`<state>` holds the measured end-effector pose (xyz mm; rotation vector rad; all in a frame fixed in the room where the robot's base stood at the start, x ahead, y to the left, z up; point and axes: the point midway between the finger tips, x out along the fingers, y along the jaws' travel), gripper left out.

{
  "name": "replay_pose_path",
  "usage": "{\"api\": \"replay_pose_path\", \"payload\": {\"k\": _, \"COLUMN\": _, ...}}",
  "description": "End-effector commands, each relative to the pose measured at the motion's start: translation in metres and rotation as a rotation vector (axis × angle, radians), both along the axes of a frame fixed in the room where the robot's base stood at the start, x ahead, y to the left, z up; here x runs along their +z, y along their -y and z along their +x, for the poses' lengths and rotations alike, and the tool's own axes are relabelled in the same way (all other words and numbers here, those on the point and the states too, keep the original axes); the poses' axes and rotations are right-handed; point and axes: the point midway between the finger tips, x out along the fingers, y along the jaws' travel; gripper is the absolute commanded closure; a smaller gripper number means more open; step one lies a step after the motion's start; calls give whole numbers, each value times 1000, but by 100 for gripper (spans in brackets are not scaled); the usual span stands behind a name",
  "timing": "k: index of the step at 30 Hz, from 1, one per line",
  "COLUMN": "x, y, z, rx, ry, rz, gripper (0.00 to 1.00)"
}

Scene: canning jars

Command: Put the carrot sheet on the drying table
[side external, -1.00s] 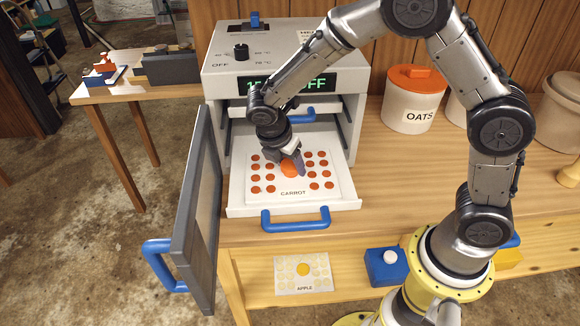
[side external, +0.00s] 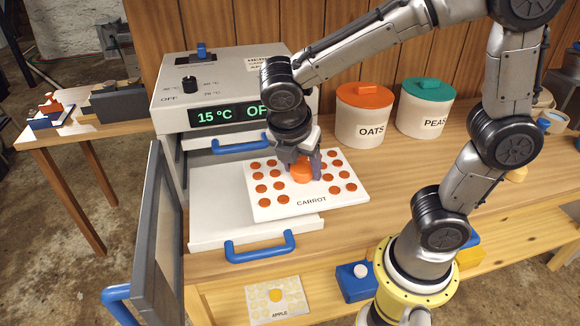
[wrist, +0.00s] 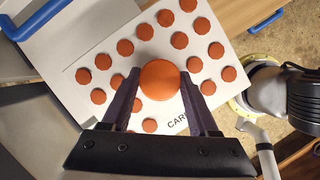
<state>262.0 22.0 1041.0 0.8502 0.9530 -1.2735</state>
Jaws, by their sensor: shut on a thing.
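The carrot sheet (side external: 262,206) is a white board with rows of orange discs, a larger orange knob in its middle and the word CARROT. My gripper (side external: 303,172) is shut on that knob and holds the sheet tilted, above and to the right of the pulled-out dryer tray. In the wrist view the fingers (wrist: 160,88) sit on both sides of the knob, and the carrot sheet (wrist: 150,34) spreads beyond them. An apple sheet (side external: 262,302) with a yellow knob lies low in front, at the shelf below the bench. I cannot tell which surface is the drying table.
The dryer (side external: 228,85) stands open, its display reading 15 °C. Its door (side external: 158,225) swings out at the left and its white tray (side external: 213,228) is pulled out, bare. OATS (side external: 372,112) and PEAS canisters (side external: 425,108) stand behind. A small table (side external: 78,127) holds items at far left.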

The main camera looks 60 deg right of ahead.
Motion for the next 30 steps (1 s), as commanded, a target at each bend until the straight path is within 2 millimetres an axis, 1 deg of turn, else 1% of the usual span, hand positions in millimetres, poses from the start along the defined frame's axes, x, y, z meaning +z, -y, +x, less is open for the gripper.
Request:
{"api": "replay_pose_path", "payload": {"k": 3, "x": 3, "y": 1, "z": -6, "rx": 1, "ry": 2, "rz": 0, "gripper": 100}}
{"api": "replay_pose_path", "payload": {"k": 7, "x": 6, "y": 1, "z": -7, "rx": 0, "ry": 2, "rz": 0, "gripper": 100}}
{"api": "replay_pose_path", "payload": {"k": 8, "x": 9, "y": 1, "z": -7, "rx": -1, "ry": 4, "rz": 0, "gripper": 100}}
{"api": "replay_pose_path", "payload": {"k": 10, "x": 20, "y": 0, "z": -6, "rx": -1, "ry": 7, "rz": 2, "gripper": 100}}
{"api": "replay_pose_path", "payload": {"k": 11, "x": 27, "y": 0, "z": -6, "rx": -1, "ry": 9, "rz": 3, "gripper": 100}}
{"api": "replay_pose_path", "payload": {"k": 14, "x": 61, "y": 0, "z": -6, "rx": -2, "ry": 11, "rz": 5, "gripper": 100}}
{"api": "replay_pose_path", "payload": {"k": 15, "x": 76, "y": 0, "z": -6, "rx": -1, "ry": 12, "rz": 5, "gripper": 100}}
{"api": "replay_pose_path", "payload": {"k": 18, "x": 114, "y": 0, "z": -5, "rx": -1, "ry": 11, "rz": 4, "gripper": 100}}
{"api": "replay_pose_path", "payload": {"k": 21, "x": 145, "y": 0, "z": -6, "rx": -1, "ry": 9, "rz": 3, "gripper": 100}}
{"api": "replay_pose_path", "payload": {"k": 24, "x": 171, "y": 0, "z": -6, "rx": 0, "ry": 6, "rz": 3, "gripper": 100}}
{"api": "replay_pose_path", "payload": {"k": 26, "x": 186, "y": 0, "z": -7, "rx": -1, "ry": 7, "rz": 3, "gripper": 100}}
{"api": "replay_pose_path", "payload": {"k": 30, "x": 184, "y": 24, "z": -4, "rx": -118, "ry": -1, "rz": 1, "gripper": 100}}
